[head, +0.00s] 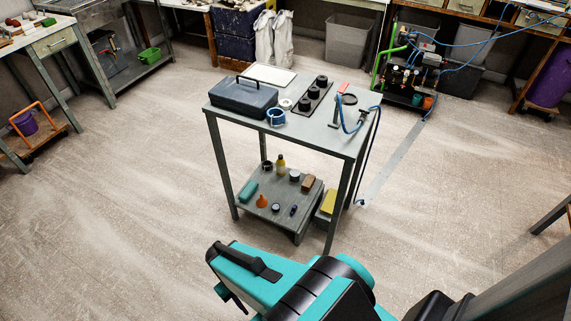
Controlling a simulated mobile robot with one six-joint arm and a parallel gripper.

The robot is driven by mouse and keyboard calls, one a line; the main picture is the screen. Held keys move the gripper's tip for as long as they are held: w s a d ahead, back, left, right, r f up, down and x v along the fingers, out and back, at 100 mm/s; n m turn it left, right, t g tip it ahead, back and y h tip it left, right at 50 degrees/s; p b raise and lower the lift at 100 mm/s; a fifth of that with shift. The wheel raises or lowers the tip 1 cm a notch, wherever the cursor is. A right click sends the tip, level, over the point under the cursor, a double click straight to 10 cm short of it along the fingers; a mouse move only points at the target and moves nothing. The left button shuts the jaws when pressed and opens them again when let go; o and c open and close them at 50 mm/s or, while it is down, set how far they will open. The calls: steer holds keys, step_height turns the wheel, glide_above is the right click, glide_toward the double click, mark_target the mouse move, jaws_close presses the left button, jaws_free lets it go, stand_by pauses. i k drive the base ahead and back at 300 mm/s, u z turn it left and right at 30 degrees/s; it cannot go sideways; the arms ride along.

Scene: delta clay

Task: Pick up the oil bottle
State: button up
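A small yellow bottle with a dark cap (281,165), which looks like the oil bottle, stands upright on the low shelf (284,222) under the grey work table. It is among several small items near the back of that shelf. My gripper (232,278) seems to be the dark and teal end of my arm at the bottom of the head view. It is well apart from the bottle, nearer to me. Its fingers are not clear, so I cannot tell whether it is open or shut.
The table top (312,133) above the shelf holds a dark toolbox (243,98), a black block with knobs (312,95) and a blue hose. Table legs frame the shelf. An orange funnel (262,201) and a teal item (248,190) lie near the bottle. Open floor surrounds the table.

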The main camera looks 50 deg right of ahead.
mark_target(280, 163)
steer(key=u, duration=0.35)
steer(key=i, duration=1)
steer(key=z, duration=0.25)
